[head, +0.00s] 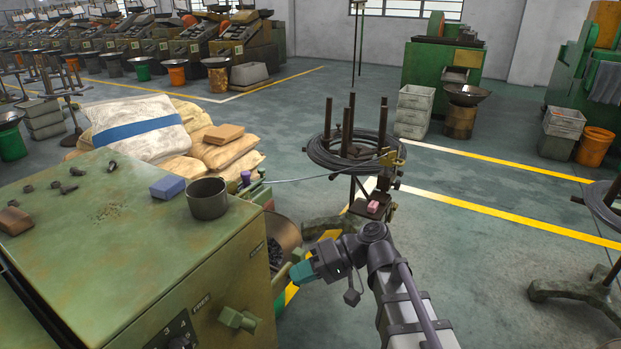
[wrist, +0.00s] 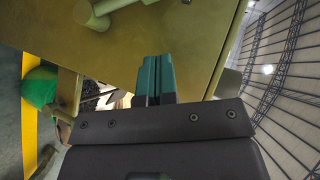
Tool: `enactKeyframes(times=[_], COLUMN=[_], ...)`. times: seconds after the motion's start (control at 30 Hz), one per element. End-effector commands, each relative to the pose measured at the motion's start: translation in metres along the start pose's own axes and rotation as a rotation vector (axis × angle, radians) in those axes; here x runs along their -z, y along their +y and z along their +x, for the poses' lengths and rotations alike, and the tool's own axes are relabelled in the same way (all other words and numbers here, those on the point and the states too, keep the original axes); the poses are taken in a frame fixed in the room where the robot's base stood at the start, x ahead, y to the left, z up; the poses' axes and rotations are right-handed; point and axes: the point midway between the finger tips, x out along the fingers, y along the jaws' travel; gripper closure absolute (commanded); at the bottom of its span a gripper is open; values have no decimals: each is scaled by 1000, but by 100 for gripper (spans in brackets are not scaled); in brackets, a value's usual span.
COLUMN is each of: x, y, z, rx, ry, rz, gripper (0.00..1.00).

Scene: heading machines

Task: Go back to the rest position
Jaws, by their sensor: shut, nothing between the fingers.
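My gripper (head: 302,271) is in the head view beside the right side of the green machine cabinet (head: 120,240), low and near its front edge. In the wrist view its teal fingers (wrist: 153,80) are together with nothing between them. The cabinet's yellowish-green face (wrist: 180,40) fills much of the wrist view behind the fingers. My arm reaches in from the bottom right of the head view.
On the cabinet top are a dark cup (head: 207,198), a blue block (head: 168,187), a brown block (head: 15,221) and several small dark parts. A wire coil stand (head: 350,150) stands beyond my arm. A green knob (head: 238,319) juts from the cabinet.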

Motion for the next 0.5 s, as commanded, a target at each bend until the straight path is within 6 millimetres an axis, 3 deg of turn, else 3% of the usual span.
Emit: enactKeyframes(times=[0.17, 0.3, 0.5], x=[-38, -74, -133], y=[65, 113, 146], z=[-18, -62, -145], rx=[-429, -807, -1220], ry=[-39, -32, -4], rz=[187, 314, 438], gripper=[100, 100, 100])
